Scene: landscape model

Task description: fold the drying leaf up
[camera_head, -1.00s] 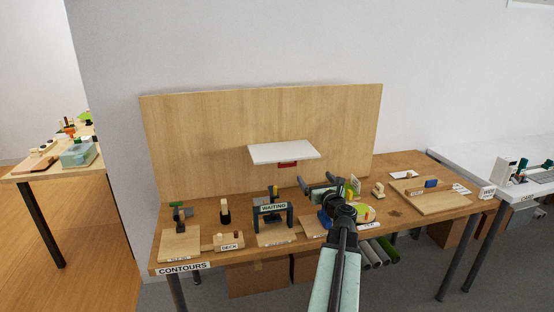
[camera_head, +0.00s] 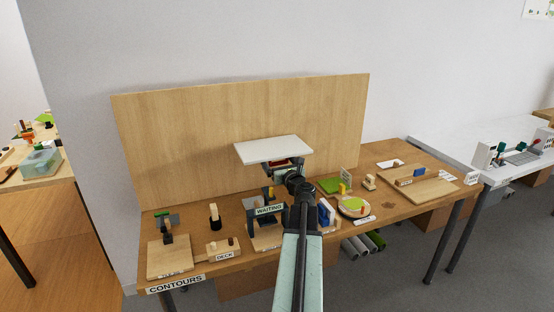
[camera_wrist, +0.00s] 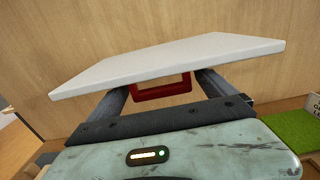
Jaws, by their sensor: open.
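The drying leaf, a flat white board (camera_head: 273,149), juts out roughly level from the tall wooden back panel (camera_head: 200,130). In the wrist view the leaf (camera_wrist: 170,62) fills the upper middle. A red handle (camera_wrist: 162,90) hangs under its front edge; it shows only partly in the head view (camera_head: 295,161). My gripper (camera_head: 283,170) is just below the leaf. In the wrist view my gripper (camera_wrist: 160,95) is open, one dark finger on each side of the red handle, with gaps visible. The fingertips are hidden behind or under the leaf, so contact is unclear.
A black stand marked WAITING (camera_head: 267,210) is on the wooden table (camera_head: 400,212) below the leaf. A deck block (camera_head: 223,247), green pad (camera_head: 329,185) and round plate (camera_head: 352,207) stand nearby. The panel above the leaf is clear.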

